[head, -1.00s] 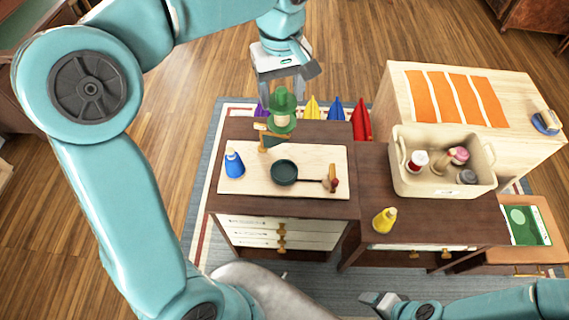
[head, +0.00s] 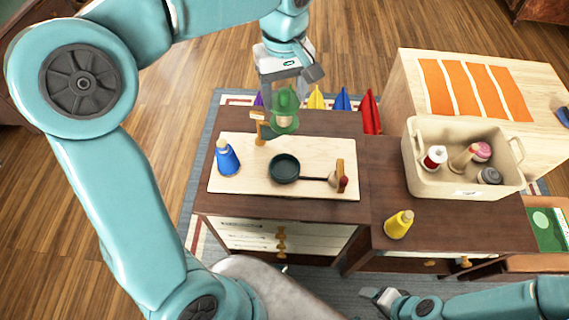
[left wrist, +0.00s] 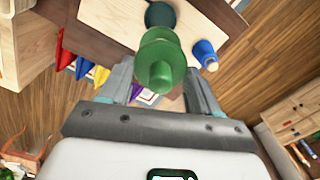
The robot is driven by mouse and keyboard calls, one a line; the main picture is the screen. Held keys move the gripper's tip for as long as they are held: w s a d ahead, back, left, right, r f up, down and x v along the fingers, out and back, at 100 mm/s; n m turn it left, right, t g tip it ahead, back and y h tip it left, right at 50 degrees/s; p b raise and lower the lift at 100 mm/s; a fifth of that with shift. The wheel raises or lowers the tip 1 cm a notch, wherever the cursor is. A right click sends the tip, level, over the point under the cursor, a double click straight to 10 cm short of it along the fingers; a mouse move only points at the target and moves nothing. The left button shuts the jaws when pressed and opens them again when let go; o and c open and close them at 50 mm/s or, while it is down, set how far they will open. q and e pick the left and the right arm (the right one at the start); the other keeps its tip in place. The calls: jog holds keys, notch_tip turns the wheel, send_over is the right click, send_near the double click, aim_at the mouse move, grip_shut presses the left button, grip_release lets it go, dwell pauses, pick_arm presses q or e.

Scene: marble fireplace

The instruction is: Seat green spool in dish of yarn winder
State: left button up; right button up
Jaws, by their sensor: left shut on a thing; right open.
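The green spool (head: 286,118) is held by my left gripper (head: 284,92) above the back edge of the yarn winder's pale board. My left gripper is shut on the spool, which also fills the middle of the left wrist view (left wrist: 160,60). The yarn winder (head: 240,182) is a pale board with a dark round dish (head: 285,167) at its middle and a wooden post behind. The dish is in front of the held spool and looks empty. It shows partly in the left wrist view (left wrist: 160,14). My right gripper (head: 380,298) is open and empty at the bottom edge.
A blue spool (head: 227,158) stands on the board's left end. A yellow spool (head: 399,224) stands on the dark table to the right. A beige bin (head: 470,180) holds several spools. Colored cloth cones stand behind the table.

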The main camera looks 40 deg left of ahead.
pick_arm(q)
notch_tip(320, 180, down, 19)
jog(key=shift+r+b, duration=0.1)
jog(key=shift+b, duration=0.7)
jog(key=shift+s, duration=0.1)
jog(key=o, duration=1.4)
